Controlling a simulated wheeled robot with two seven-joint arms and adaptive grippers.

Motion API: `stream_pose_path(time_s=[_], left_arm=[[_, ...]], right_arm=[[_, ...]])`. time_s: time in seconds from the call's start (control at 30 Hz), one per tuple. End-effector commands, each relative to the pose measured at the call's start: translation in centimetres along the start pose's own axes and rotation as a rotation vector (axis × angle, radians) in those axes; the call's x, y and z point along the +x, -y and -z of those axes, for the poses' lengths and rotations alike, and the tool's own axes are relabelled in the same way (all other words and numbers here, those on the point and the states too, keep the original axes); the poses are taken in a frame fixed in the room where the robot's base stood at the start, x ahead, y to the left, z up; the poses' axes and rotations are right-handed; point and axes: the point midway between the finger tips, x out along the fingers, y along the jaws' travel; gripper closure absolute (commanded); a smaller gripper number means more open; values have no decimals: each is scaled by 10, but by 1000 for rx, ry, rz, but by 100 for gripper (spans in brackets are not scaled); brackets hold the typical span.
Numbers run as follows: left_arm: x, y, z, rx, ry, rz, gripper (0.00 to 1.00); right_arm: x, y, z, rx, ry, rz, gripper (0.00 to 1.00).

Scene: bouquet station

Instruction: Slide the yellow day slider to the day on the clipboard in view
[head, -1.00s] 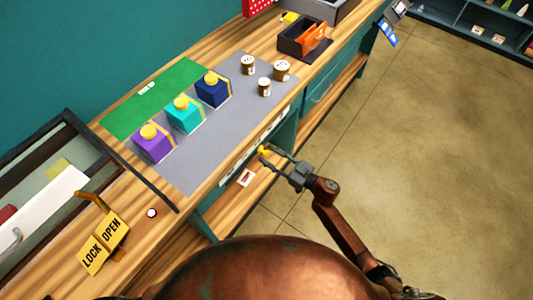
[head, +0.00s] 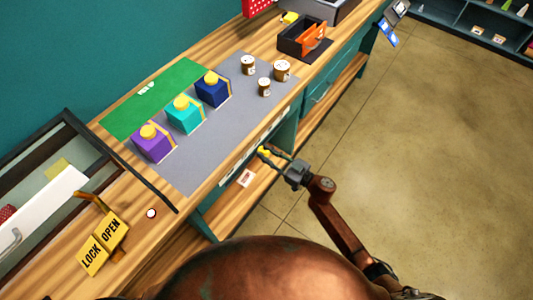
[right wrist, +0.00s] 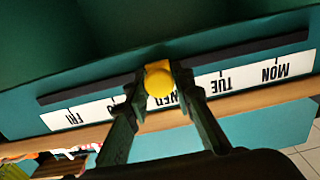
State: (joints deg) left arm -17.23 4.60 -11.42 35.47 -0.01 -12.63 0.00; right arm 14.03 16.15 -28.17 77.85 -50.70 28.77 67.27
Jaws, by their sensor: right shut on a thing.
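The yellow day slider (right wrist: 158,80) shows in the right wrist view as a round knob on a dark rail (right wrist: 90,91). My right gripper (right wrist: 157,72) is shut on it, one finger on each side. A white day strip (right wrist: 88,112) runs along the rail, its letters upside down, from MON at right to FRI at left. In the head view my right gripper (head: 272,154) is at the bench's front edge. I cannot make out a readable clipboard. My left gripper is not in view.
The bench top carries purple (head: 153,147), teal (head: 184,118) and navy (head: 211,92) boxes on a grey mat (head: 205,160), with brown jars (head: 281,72) nearby. Open floor (head: 430,170) lies to the right.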

Motion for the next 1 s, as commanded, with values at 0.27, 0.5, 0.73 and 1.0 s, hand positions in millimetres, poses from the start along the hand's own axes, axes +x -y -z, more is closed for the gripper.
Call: stream_pose_path(time_s=[0.27, 0.5, 0.73, 1.0], left_arm=[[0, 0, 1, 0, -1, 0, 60], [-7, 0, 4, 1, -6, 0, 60], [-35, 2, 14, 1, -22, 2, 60], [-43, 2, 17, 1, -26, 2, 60]], right_arm=[[0, 0, 0, 0, 0, 0, 100], [0, 10, 2, 2, 0, 1, 100], [0, 56, 5, 4, -1, 1, 100], [0, 81, 1, 0, 0, 0, 100]])
